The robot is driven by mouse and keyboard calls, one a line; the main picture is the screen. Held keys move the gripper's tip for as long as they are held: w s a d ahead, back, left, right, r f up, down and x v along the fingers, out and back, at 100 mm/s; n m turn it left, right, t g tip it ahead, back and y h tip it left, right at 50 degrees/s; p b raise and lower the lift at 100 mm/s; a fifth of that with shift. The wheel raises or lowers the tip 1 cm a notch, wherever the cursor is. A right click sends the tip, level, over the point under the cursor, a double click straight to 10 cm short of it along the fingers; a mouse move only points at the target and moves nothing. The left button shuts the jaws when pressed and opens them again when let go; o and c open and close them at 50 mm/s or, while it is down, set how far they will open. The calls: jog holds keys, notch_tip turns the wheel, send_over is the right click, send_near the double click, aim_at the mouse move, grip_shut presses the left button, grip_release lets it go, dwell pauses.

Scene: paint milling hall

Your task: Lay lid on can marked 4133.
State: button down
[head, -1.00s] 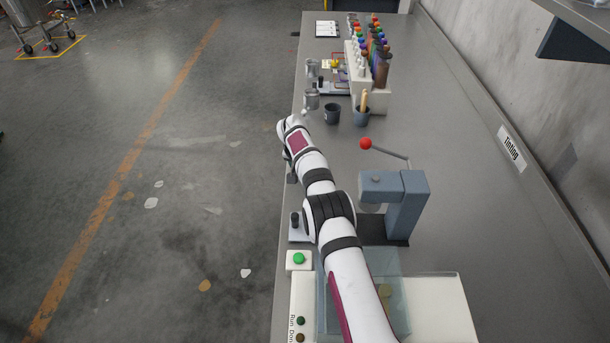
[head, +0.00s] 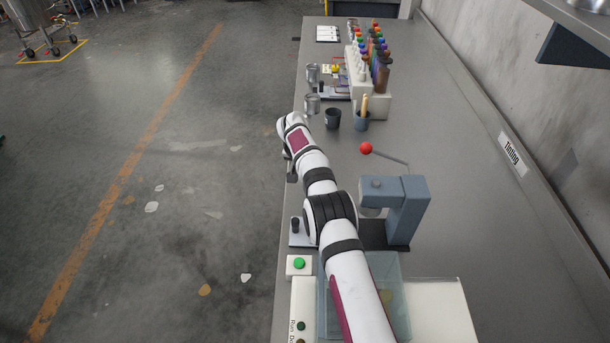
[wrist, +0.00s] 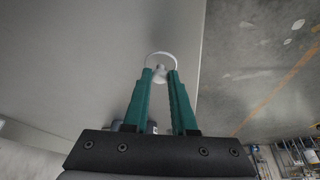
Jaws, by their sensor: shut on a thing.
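In the wrist view, the green fingers of my gripper (wrist: 160,76) are closed on a small pale piece, seemingly the knob of the lid (wrist: 160,54). The lid's thin, light, rounded rim shows just beyond the fingertips; the rest is hidden. In the head view, my arm hides the fingers and the lid. Two metal cans stand near the bench's left edge, a farther can (head: 312,74) and a nearer can (head: 311,104), both beyond my arm. Their markings are too small to read, so I cannot tell which is 4133.
A dark cup (head: 333,119) and a grey cup with sticks (head: 362,121) stand beside the nearer can. Behind them is a rack of colored bottles (head: 371,90). A blue-grey press (head: 408,205) with a red-knobbed lever stands right of my arm. The bench's right part (head: 470,190) is clear.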

notch_tip(320, 180, up, 9)
jog(key=s+m, duration=0.1)
jog(key=s+d+r+m+g+h, duration=0.1)
jog(key=s+d+r+m+h, duration=0.15)
jog(key=s+m, duration=0.4)
jog(key=s+d+r+m+g+h, duration=0.1)
jog(key=s+d+m, duration=0.2)
jog(key=s, duration=0.7)
notch_tip(320, 180, down, 6)
jog(key=shift+a+f, duration=0.25)
jog(key=shift+f+y, duration=0.25)
jog(key=shift+f, duration=0.1)
dwell(0.7)
jog(key=shift+c, duration=0.8)
grip_release()
